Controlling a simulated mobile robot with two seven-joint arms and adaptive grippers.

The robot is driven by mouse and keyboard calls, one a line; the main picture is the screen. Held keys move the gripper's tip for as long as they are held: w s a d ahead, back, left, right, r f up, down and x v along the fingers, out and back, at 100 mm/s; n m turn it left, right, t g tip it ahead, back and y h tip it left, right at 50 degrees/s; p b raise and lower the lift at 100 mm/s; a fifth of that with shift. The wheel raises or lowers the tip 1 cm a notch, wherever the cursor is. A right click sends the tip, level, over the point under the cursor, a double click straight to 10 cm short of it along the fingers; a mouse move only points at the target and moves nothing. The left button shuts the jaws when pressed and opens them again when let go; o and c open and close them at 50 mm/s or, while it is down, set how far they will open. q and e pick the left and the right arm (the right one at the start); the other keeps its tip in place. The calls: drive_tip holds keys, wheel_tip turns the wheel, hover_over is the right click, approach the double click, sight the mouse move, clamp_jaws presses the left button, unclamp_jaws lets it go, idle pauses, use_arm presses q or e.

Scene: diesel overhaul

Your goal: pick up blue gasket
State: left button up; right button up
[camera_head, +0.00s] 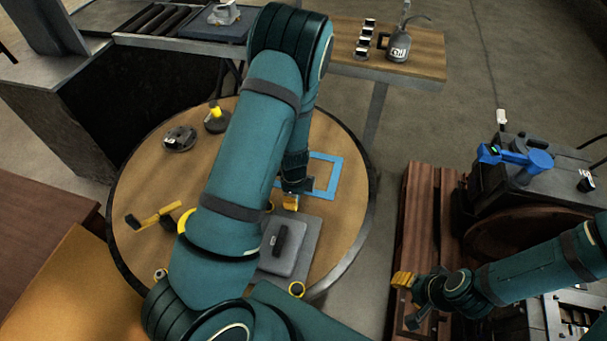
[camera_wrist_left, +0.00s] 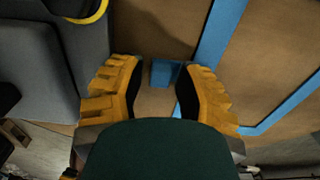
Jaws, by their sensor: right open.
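The blue gasket (camera_head: 336,176), a thin rectangular frame, lies flat on the round wooden table. In the left wrist view, its long strips (camera_wrist_left: 222,28) run along the right, and a small blue tab sits between the fingertips. My left gripper (camera_head: 290,203) is over the gasket's near left corner, and my forearm hides part of that side. In the wrist view, its yellow fingers (camera_wrist_left: 160,88) are apart, on either side of the tab; I cannot tell whether they touch it. My right gripper (camera_head: 408,295) is open and away from the table, at the right.
An oil can (camera_head: 397,45) stands on the back bench. The table right of the gasket is clear.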

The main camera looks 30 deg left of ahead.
use_arm(q)
clamp_jaws()
